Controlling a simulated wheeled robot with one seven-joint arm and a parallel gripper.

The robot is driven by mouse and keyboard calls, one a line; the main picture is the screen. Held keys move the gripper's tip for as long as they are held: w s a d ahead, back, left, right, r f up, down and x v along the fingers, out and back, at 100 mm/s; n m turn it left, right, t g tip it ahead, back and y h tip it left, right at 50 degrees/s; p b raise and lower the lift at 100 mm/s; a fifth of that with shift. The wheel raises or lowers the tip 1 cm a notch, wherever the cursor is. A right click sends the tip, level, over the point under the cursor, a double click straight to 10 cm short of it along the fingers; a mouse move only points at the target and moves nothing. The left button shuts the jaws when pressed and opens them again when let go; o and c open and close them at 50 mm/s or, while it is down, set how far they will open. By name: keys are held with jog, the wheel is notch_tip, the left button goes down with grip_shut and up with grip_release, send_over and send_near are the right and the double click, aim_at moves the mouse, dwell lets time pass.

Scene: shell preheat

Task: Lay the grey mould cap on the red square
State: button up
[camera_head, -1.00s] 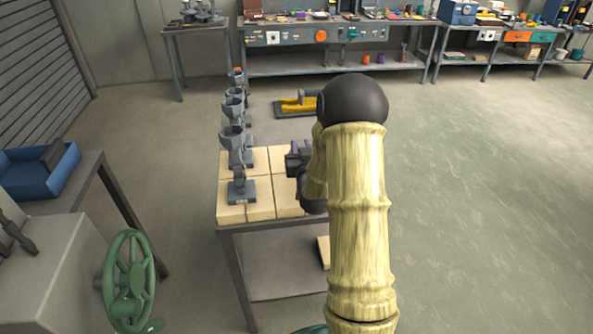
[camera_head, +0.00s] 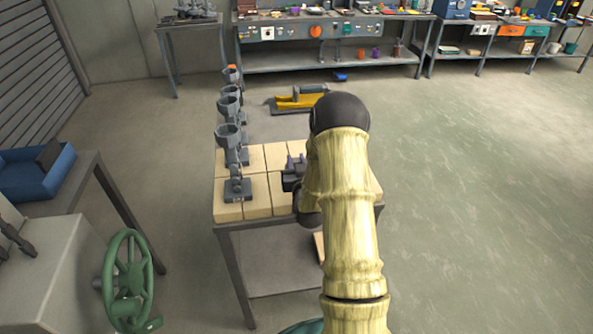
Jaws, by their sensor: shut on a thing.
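My gripper (camera_head: 292,176) is low over the right part of the block-topped table, partly hidden behind my own arm. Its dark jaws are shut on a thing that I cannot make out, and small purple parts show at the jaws. I cannot pick out the grey mould cap with certainty. No red square shows; my arm covers the right part of the table top (camera_head: 257,190).
Several grey funnel-topped stands (camera_head: 236,185) line the table's left side, close to my gripper. A yellow tool (camera_head: 298,99) lies behind. A green handwheel (camera_head: 128,275) and a blue bin (camera_head: 38,175) are at left. The floor at right is clear.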

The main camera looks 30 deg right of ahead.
jog(key=shift+f+p, duration=0.35)
jog(key=shift+f, duration=1.5)
jog(key=shift+f, duration=0.2)
jog(key=o, duration=1)
jog(key=shift+s+r, duration=0.1)
jog(key=shift+r, duration=0.1)
jog(key=b+v, duration=0.3)
jog(key=v, duration=0.9)
jog(key=shift+r+b, duration=0.1)
jog(key=shift+b, duration=0.2)
